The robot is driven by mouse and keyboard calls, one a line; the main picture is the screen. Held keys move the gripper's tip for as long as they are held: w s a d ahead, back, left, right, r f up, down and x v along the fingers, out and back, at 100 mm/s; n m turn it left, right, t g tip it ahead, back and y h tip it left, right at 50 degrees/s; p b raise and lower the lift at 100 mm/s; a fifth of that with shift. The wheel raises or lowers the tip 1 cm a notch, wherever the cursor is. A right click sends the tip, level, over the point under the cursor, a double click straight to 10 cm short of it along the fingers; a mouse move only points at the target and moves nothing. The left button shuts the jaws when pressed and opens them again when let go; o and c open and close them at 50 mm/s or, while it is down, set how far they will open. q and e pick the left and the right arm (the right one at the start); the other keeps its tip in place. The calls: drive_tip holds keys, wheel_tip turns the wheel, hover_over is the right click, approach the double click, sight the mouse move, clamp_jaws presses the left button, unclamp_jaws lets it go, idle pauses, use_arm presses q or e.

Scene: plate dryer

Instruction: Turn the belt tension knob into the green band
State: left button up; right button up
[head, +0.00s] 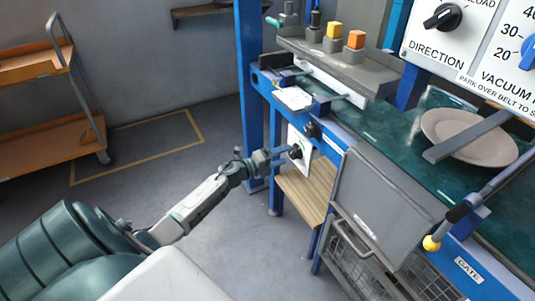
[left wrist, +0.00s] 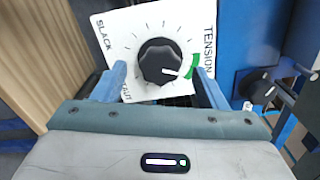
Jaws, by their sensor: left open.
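The belt tension knob (left wrist: 160,62) is black and round, on a white dial plate (left wrist: 135,30) marked SLACK, TENSION and TAUT. Its white pointer points right, toward the lower part of the green band (left wrist: 194,66) on the dial's right side. In the head view the knob (head: 296,152) sits on the machine's front. My left gripper (head: 283,155) is at the knob, its jaws open. In the left wrist view its blue fingers stand on both sides of the knob, with gaps showing between them and it. My right gripper is not in view.
A wooden shelf (head: 304,197) lies below the dial. A grey panel (head: 375,205) and wire basket stand to its right, near a yellow-ended GATE lever (head: 432,243). A plate (head: 468,137) lies on the green belt (head: 400,128). Open floor lies left of the machine.

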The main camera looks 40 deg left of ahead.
use_arm(q)
drive_tip(key=v, duration=0.8)
drive_tip(key=shift+s+b, duration=0.3)
drive_tip(key=shift+b, duration=0.05)
drive_tip(key=shift+a, duration=0.15)
